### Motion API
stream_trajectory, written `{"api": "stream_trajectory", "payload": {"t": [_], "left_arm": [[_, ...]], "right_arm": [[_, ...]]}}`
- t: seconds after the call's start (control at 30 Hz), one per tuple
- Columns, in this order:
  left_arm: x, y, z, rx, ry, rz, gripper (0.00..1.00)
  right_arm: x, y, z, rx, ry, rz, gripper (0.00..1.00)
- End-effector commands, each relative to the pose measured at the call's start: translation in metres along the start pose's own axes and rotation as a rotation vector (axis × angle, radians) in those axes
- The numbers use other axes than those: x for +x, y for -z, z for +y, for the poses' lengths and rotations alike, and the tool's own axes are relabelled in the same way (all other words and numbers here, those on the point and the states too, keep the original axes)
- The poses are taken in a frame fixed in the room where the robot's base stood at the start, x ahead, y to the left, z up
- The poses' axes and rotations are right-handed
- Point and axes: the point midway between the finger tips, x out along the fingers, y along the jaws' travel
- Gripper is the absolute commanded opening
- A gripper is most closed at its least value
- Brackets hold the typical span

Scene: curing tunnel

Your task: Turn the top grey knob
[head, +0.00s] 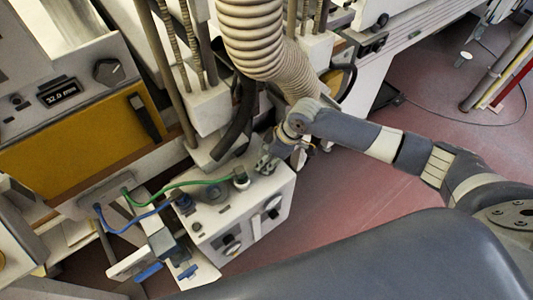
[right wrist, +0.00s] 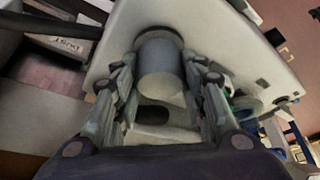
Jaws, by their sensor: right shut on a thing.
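A white control box (head: 262,222) stands low in the middle of the head view. In the right wrist view a grey cylindrical knob (right wrist: 160,68) sticks out from a white panel (right wrist: 215,40). My right gripper (right wrist: 160,88) has its fingers on both sides of this knob and is shut on it. In the head view my right gripper (head: 266,162) is at the far top edge of the box, and the knob is hidden there. My left gripper is not in view.
A ribbed hose (head: 252,35) hangs just above my right gripper. A yellow panel (head: 75,135) stands left. Red floor (head: 350,190) is clear to the right.

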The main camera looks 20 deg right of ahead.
Motion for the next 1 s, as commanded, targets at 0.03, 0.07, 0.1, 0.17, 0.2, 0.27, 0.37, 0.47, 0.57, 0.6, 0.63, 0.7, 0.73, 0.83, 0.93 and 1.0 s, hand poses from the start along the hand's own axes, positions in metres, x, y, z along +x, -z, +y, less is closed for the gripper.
{"api": "stream_trajectory", "payload": {"t": [0.03,0.07,0.1,0.17,0.2,0.27,0.37,0.47,0.57,0.6,0.63,0.7,0.73,0.83,0.93,1.0], "left_arm": [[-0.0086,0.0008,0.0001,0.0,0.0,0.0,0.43],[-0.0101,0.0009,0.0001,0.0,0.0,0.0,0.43],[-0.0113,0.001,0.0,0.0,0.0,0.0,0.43],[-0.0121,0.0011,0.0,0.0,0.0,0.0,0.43],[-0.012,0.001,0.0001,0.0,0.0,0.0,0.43],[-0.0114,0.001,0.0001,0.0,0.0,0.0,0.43],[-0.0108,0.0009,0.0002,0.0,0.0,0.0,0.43],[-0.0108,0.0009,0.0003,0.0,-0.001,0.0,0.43],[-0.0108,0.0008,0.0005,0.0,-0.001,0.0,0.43],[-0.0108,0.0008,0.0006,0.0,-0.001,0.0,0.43],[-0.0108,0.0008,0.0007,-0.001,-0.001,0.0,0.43],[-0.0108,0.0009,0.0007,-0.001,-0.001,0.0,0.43],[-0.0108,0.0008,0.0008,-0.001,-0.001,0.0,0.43],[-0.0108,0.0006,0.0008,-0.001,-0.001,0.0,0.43],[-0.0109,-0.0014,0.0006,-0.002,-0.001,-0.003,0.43],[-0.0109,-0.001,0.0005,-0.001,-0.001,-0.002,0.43]], "right_arm": [[-0.0034,0.0015,-0.0015,0.021,-0.005,0.0,0.15],[-0.003,0.0015,-0.0013,0.03,-0.009,0.0,0.15],[-0.0024,0.0015,-0.0012,0.043,-0.014,0.001,0.15],[-0.0014,0.0009,-0.0008,0.053,-0.02,0.0,0.15],[-0.0007,0.0006,-0.0007,0.057,-0.021,0.0,0.15],[-0.0001,0.0003,-0.0005,0.059,-0.023,0.0,0.15],[0.0002,0.0002,-0.0003,0.059,-0.023,0.001,0.15],[0.0001,0.0003,-0.0002,0.058,-0.023,0.001,0.15],[0.0001,0.0003,-0.0002,0.057,-0.023,0.001,0.59],[0.0001,0.0003,-0.0002,0.057,-0.023,0.001,0.59],[0.0,0.0003,-0.0002,0.057,-0.023,0.001,0.59],[0.0,0.0003,-0.0001,0.057,-0.023,0.001,0.59],[0.0,0.0003,-0.0001,0.057,-0.023,0.001,0.59],[-0.0001,0.0003,0.0,0.057,-0.023,0.001,0.59],[-0.0019,0.0003,0.0003,0.057,-0.023,0.001,0.59],[-0.0066,0.0004,0.0007,0.057,-0.024,0.002,0.59]]}}
